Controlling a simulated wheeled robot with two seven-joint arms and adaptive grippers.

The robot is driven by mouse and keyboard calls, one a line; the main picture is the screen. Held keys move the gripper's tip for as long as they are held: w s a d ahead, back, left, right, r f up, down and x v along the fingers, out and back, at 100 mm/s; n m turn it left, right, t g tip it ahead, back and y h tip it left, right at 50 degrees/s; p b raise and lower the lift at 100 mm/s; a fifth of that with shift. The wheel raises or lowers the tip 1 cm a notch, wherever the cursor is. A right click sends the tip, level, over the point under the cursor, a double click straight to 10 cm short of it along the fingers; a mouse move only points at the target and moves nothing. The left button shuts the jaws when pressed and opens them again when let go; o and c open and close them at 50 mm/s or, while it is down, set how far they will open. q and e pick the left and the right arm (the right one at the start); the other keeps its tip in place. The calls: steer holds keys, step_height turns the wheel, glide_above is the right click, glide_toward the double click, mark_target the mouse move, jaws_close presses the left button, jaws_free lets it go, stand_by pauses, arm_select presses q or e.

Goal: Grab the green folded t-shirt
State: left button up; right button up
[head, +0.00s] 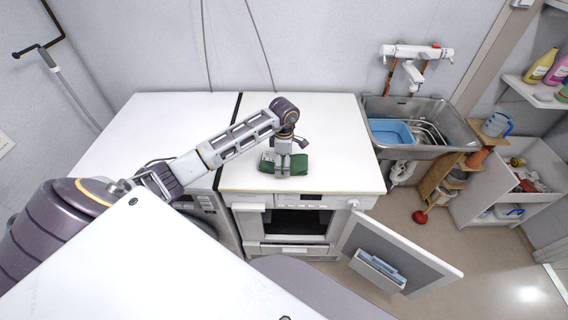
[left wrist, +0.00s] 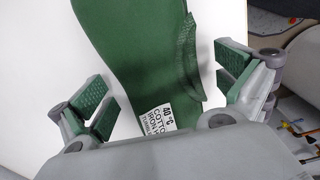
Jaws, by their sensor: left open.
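The green folded t-shirt (head: 299,165) lies on the white top of the right-hand appliance, close to its front edge. My left gripper (head: 283,168) is directly over it, pointing down, and hides part of it. In the left wrist view the t-shirt (left wrist: 128,45) runs between the two spread, green-padded fingers of the gripper (left wrist: 165,82). A white care label shows on the cloth near the palm. The fingers stand apart on either side of the cloth; whether they touch it I cannot tell. My right gripper is not in view.
The white worktop (head: 335,120) around the shirt is clear. Below it, an appliance door (head: 400,245) hangs open at the front. A metal sink (head: 445,125) with a blue basin (head: 391,131) stands to the right, beside wooden shelves (head: 447,180) and a white cabinet (head: 480,202).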

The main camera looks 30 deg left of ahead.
arm_select(q)
steer(key=c, duration=1.2)
steer(key=shift+r, duration=0.1)
steer(key=shift+r, duration=0.5)
step_height(320, 180, up, 7)
steer(key=shift+r+b, duration=0.1)
steer(key=shift+b, duration=0.6)
steer(key=shift+r, duration=0.75)
